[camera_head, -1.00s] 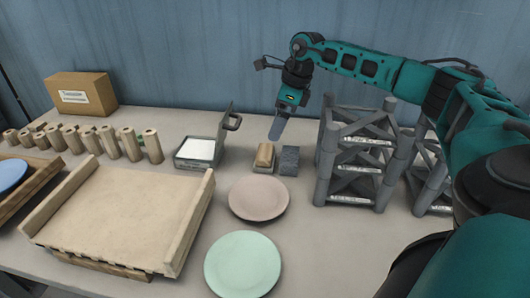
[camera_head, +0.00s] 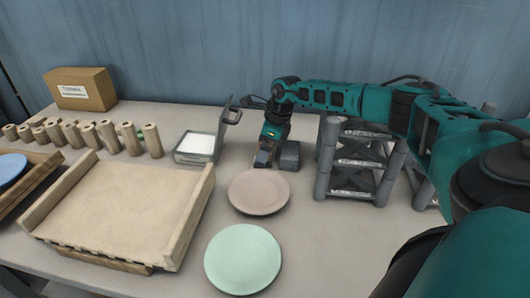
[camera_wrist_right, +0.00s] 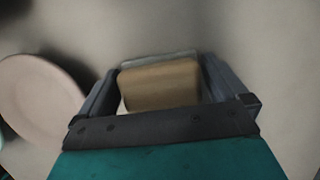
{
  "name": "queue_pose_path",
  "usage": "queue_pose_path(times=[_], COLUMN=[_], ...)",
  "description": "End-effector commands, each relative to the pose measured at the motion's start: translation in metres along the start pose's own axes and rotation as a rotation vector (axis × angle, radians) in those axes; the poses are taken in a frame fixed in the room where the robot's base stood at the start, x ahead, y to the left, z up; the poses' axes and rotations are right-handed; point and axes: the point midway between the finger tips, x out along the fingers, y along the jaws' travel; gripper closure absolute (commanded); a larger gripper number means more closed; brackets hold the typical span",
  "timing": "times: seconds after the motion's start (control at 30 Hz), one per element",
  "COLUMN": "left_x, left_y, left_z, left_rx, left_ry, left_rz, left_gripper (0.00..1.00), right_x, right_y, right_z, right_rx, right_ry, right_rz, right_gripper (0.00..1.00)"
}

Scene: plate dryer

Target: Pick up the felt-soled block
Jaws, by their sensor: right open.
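The felt-soled block (camera_wrist_right: 160,85) shows in the right wrist view as a tan wooden block with a paler layer at its far edge. It lies between the two fingers of my right gripper (camera_wrist_right: 165,95), which is open around it. Small gaps show at the sides, so I cannot see contact. In the head view my right gripper (camera_head: 269,156) points down at the block's place on the table and hides most of it. My left gripper is in neither view.
A grey rack (camera_head: 324,170) is to the right. A pink plate (camera_head: 259,192) and a green plate (camera_head: 243,262) lie in front. An open tray with a white pad (camera_head: 197,145) is to the left.

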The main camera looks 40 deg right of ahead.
Motion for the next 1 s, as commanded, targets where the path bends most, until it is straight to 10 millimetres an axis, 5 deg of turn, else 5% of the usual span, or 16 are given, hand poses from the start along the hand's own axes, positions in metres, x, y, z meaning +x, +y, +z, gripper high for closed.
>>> queue_pose_path(times=[0.17,0.6,1.0], left_x=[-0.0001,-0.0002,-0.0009], left_y=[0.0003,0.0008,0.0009], left_z=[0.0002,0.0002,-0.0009], left_rx=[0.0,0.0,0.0], left_ry=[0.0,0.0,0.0], left_rz=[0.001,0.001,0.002], left_gripper=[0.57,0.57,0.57], right_x=[0.0001,-0.0003,-0.0094], right_y=[0.0002,0.0002,0.0], right_z=[0.0,0.0001,0.0036], right_rx=[0.0,0.0,0.0], right_ry=[0.0,0.0,-0.003], right_rz=[0.0,0.001,0.0], right_gripper=[0.0,0.42,0.42])
